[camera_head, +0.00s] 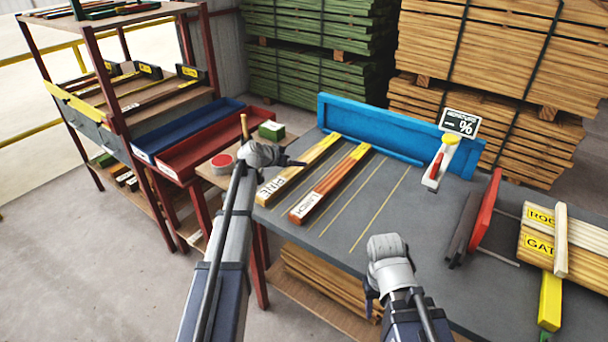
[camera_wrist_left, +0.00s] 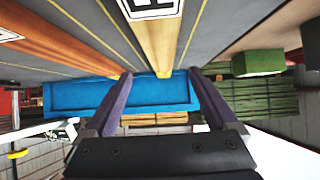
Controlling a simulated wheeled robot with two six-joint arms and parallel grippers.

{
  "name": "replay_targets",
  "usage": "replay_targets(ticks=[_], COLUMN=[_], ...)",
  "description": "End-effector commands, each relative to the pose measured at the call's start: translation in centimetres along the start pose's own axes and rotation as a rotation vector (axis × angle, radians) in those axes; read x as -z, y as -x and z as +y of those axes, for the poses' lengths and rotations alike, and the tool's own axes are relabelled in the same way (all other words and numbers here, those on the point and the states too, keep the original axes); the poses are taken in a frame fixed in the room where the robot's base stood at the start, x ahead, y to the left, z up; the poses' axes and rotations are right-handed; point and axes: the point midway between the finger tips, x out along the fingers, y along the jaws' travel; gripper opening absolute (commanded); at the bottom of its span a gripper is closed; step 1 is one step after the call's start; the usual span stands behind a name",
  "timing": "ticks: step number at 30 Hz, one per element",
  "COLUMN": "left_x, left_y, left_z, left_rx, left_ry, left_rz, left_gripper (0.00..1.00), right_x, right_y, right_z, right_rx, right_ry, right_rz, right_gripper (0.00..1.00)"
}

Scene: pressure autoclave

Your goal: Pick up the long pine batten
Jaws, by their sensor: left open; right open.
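The long pine batten (camera_head: 312,160) lies on the grey worktop, with a white PINE label at its near end and a yellow far end. A reddish larch batten (camera_head: 336,181) lies parallel on its right. My left gripper (camera_head: 298,163) is open and is over or beside the pine batten. In the left wrist view, the pine batten (camera_wrist_left: 160,38) lines up with the gap between the left fingers (camera_wrist_left: 163,85); I cannot tell whether it is between them. My right gripper (camera_head: 371,298) is open and empty, low at the worktop's front edge.
A blue backboard (camera_head: 380,132) closes the worktop's far side. A red-and-white tool (camera_head: 440,162) and a red plate (camera_head: 486,212) stand to the right. Red and blue trays (camera_head: 205,148) are at left.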

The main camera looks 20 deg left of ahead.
Motion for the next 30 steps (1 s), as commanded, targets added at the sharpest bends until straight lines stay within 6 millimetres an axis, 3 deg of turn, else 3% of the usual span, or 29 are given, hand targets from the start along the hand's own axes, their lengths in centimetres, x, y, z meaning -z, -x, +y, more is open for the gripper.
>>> replay_targets(ticks=[3,12,20,30], left_x=[0.1,-0.1,0.0,-0.2], left_y=[0.0,-2.5,-3.3,-7.8], left_z=[-0.8,-0.7,-0.5,-0.3], left_rx=[0.010,0.007,0.007,0.007], left_ry=[-0.001,-0.002,-0.002,-0.002], left_rz=[0.012,0.010,0.009,0.010], left_gripper=[0.91,0.91,0.91,0.91], right_x=[0.0,0.1,0.1,0.3], right_y=[-0.2,-1.7,-2.1,-4.8], right_z=[0.0,-0.2,-0.2,-0.5], right_rx=[0.000,0.000,0.000,0.000], right_ry=[0.000,0.000,0.000,0.000], right_rz=[0.000,0.000,0.000,0.000], right_gripper=[0.50,0.50,0.50,0.50])
